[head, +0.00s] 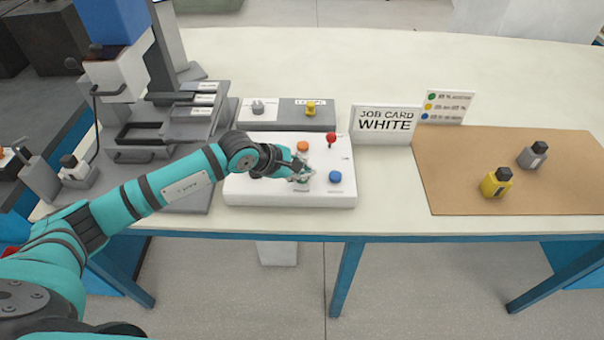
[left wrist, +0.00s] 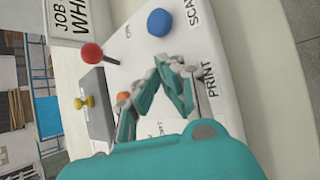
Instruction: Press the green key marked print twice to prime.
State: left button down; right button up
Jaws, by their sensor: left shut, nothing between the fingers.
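The white control panel (head: 240,190) lies flat on the table. Its PRINT label (left wrist: 211,80) shows right beside my fingers in the left wrist view. My left gripper (head: 303,176) is shut and empty, low over the front middle of the panel, left of the blue key (head: 335,176) and in front of the orange key (head: 302,146). The green key is hidden by my fingers, and I cannot tell whether they touch it. The blue key also shows in the left wrist view (left wrist: 160,22), beside its partly seen label. My right gripper is not in view.
A red-knobbed lever (head: 331,138) stands at the panel's back right. Behind it is a box with a yellow knob (head: 310,107). A card reading JOB CARD WHITE (head: 385,121) stands at right. A brown mat (head: 450,165) holds a yellow bottle (head: 495,183) and a grey bottle (head: 532,156).

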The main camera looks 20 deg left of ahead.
pick_arm(q)
jog(key=shift+r, duration=0.1)
jog(key=shift+r+p, duration=0.45)
jog(key=shift+r, duration=0.35)
notch_tip(320, 180, up, 5)
jog(key=shift+r+p, duration=0.1)
jog(key=shift+p, duration=1.1)
